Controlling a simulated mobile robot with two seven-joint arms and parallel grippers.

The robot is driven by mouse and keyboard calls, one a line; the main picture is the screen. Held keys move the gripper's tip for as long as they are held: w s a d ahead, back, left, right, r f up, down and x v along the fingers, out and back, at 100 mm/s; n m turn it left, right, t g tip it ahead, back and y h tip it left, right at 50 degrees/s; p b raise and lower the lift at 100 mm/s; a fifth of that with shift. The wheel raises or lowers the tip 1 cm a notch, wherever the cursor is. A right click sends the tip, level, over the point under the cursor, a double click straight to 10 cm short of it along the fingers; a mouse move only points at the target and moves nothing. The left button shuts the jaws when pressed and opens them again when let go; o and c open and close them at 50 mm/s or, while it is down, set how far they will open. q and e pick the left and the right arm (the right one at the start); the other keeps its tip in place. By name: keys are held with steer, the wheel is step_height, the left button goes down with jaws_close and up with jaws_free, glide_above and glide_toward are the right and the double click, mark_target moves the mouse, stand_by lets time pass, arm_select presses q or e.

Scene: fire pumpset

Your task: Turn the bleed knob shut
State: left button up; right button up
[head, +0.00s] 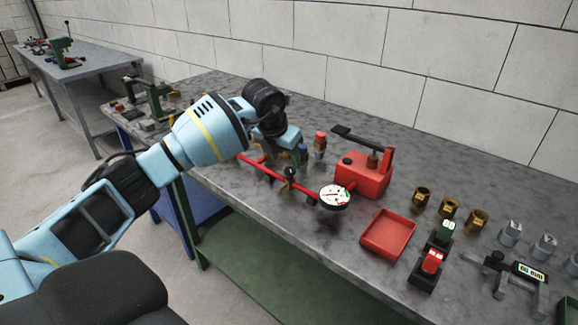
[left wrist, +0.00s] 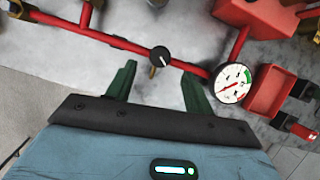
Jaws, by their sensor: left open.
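The bleed knob (left wrist: 160,56) is small, round and black with a white line on its top, and sits on the red pipe (left wrist: 118,42) in the left wrist view. In the head view the knob (head: 290,172) shows just below my left gripper (head: 288,153). My left gripper is open. In the left wrist view its two green fingers (left wrist: 158,76) stand apart on either side of the knob's line, with the knob just beyond the tips and no visible contact. A white-faced gauge (head: 335,195) with a red needle is at the pipe's right end. My right gripper is out of view.
A red pump tank (head: 362,176) with a black lever stands behind the gauge. A red tray (head: 388,234), a red-and-green switch box (head: 431,262) and brass fittings (head: 448,207) lie to the right on the grey bench. A block wall runs behind.

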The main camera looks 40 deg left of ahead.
mark_target(289, 170)
arm_select(q)
steer(key=x, duration=0.3)
steer(key=shift+w+f, duration=0.15)
steer(key=shift+f, duration=0.2)
steer(key=shift+w+f, duration=0.25)
steer(key=shift+f, duration=0.25)
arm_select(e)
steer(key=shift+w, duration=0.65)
arm_select(q)
steer(key=c, duration=1)
steer(key=shift+o, duration=0.2)
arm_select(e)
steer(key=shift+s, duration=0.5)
